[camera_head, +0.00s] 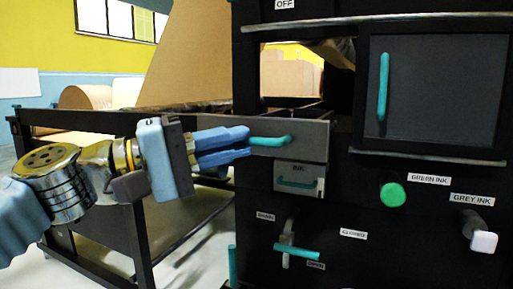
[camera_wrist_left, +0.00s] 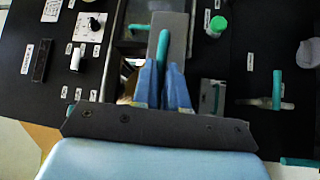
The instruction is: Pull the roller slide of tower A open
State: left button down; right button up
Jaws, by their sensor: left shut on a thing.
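The grey front (camera_head: 312,150) of a slide with a teal bar handle (camera_head: 284,139) is at mid-height on the black machine tower (camera_head: 350,215). No tower letter is readable. The front appears to stand out from the tower, with an opening and rails behind it. My left gripper (camera_head: 249,143) has its blue fingers shut on the handle. In the left wrist view the teal handle (camera_wrist_left: 163,48) runs between the two blue fingers (camera_wrist_left: 163,88), in front of the grey front (camera_wrist_left: 178,35). My right gripper is not in view.
A grey door (camera_head: 440,95) with an upright teal handle is at right. A smaller drawer (camera_head: 300,181) is just below the slide. Lower are a teal lever (camera_head: 296,250), a green knob (camera_head: 393,195) and a grey-white knob (camera_head: 484,241). A black frame (camera_head: 70,120) stands behind my left arm.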

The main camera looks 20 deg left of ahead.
pick_arm(q)
jog(key=s, duration=0.9)
jog(key=shift+f+b, duration=0.15)
jog(key=shift+b, duration=0.25)
jog(key=shift+a, duration=0.1)
jog(key=c, duration=1.2)
grip_release()
jog(key=shift+o, duration=0.2)
jog(key=shift+a, duration=0.1)
jog(key=v, duration=1.3)
jog(key=shift+s+a, duration=0.2)
jog(key=shift+a, duration=0.1)
